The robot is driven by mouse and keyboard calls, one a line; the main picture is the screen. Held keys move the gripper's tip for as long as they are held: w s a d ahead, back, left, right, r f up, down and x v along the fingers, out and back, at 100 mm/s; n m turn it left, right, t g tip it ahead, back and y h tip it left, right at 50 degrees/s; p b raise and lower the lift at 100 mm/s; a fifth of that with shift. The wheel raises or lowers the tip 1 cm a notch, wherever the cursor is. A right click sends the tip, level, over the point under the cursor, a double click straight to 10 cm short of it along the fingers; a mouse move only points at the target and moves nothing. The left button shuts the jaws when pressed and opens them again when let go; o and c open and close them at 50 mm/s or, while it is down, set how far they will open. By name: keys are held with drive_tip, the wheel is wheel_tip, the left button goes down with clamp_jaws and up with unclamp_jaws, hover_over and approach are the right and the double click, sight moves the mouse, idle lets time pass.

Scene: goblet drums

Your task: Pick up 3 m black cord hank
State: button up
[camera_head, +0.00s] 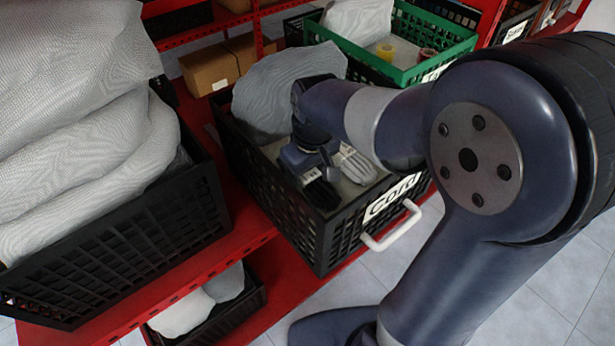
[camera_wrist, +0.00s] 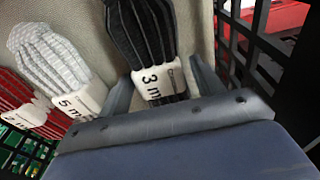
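The black cord hank (camera_wrist: 143,35) with a white "3 m" band (camera_wrist: 160,82) lies in the black crate marked "Cord" (camera_head: 284,207). It also shows in the head view (camera_head: 321,194), partly hidden by my gripper. My gripper (camera_wrist: 162,75) reaches down into the crate, with one finger on each side of the 3 m band. The fingers look open around the hank, with narrow gaps beside the band. In the head view my gripper (camera_head: 312,168) hides the fingers' contact with the hank.
A white hank marked "5 m" (camera_wrist: 52,58) lies just left of the black one, with a red hank (camera_wrist: 20,95) beyond. A grey sack (camera_head: 285,85) fills the crate's back. The crate's lattice wall (camera_wrist: 255,50) is close on the right.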

drive_tip(key=c, duration=0.9)
drive_tip(key=shift+r, duration=0.1)
